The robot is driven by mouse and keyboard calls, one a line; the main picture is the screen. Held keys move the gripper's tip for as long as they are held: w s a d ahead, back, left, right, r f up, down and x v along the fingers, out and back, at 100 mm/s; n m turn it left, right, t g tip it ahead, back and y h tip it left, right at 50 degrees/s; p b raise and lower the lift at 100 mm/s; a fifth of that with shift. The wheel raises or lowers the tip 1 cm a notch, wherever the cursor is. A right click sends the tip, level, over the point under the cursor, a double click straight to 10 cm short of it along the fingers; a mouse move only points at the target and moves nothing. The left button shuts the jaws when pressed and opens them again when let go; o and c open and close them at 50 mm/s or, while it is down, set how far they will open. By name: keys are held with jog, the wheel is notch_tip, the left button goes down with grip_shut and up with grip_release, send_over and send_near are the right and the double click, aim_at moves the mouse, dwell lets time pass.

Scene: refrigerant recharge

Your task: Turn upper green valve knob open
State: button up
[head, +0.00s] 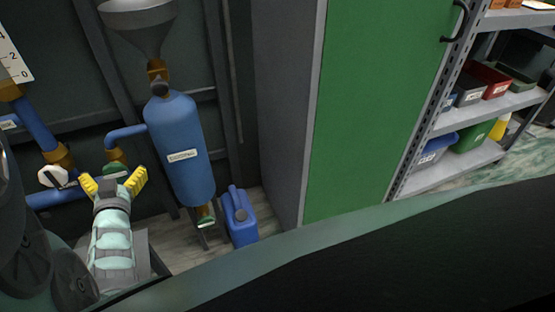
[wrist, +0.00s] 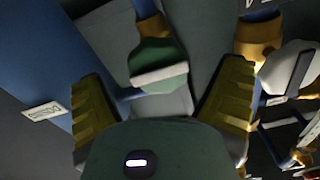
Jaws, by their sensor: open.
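The upper green valve knob (head: 116,169) sits on the blue pipe left of the blue tank (head: 181,145), just past my fingertips and partly hidden by them. In the wrist view the green knob (wrist: 160,58) has a pale bar across its face and a brass fitting behind it. My gripper (head: 113,183) is open, with yellow fingers spread. In the wrist view my gripper (wrist: 163,78) has one finger on each side of the knob, with visible gaps and no clear contact. A lower green knob (head: 206,222) is at the tank's base.
A white valve knob (head: 52,177) is left of my gripper; it also shows in the wrist view (wrist: 288,68), close to the right finger. A blue jug (head: 239,217) stands on the floor beside the tank. A green cabinet (head: 375,110) and loaded shelves (head: 465,165) are to the right.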

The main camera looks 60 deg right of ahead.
jog(key=shift+w+d, duration=0.3)
jog(key=shift+d, duration=0.05)
jog(key=shift+c, duration=0.3)
jog(key=shift+w+a, duration=0.1)
jog(key=c, duration=1.1)
jog(key=shift+c, duration=0.2)
